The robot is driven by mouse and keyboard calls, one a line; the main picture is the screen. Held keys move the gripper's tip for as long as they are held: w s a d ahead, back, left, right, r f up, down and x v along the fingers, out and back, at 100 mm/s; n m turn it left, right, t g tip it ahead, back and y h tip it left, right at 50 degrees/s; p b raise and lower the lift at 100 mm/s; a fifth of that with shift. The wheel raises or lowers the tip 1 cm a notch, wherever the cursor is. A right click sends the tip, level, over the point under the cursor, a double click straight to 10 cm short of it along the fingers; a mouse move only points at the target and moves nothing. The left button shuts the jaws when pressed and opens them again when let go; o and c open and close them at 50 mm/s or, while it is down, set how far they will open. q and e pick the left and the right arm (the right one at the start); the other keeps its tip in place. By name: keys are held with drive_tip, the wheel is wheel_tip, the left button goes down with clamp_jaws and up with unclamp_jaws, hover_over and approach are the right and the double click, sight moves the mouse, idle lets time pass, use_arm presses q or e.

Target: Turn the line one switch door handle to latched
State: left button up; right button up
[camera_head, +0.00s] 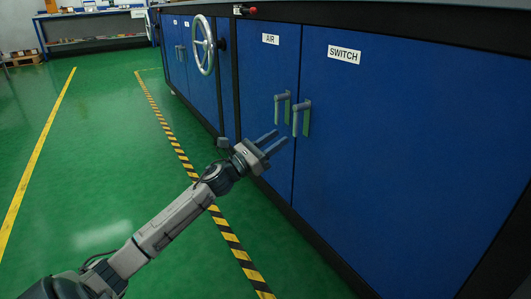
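The switch door (410,150) is a large blue panel with a white "SWITCH" label (343,54). Its grey handle (302,118) is near the door's left edge, its grip pointing down. A similar handle (282,108) is just left of it on the door labelled "AIR" (270,39), also pointing down. My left gripper (281,139) is below and slightly left of the switch handle, apart from both handles. Its two fingers are spread with a gap and nothing between them. My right gripper is out of view.
A grey handwheel (202,45) sticks out from the cabinet further left, with a red knob (252,10) above. Another pair of handles (181,52) is beyond it. The green floor (100,150) is clear, with striped tape along the cabinet. A shelved bench (95,28) stands far back.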

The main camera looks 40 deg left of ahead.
use_arm(q)
drive_tip(key=shift+b+v, duration=1.05)
drive_tip(key=shift+v, duration=0.6)
drive_tip(key=shift+r, duration=0.1)
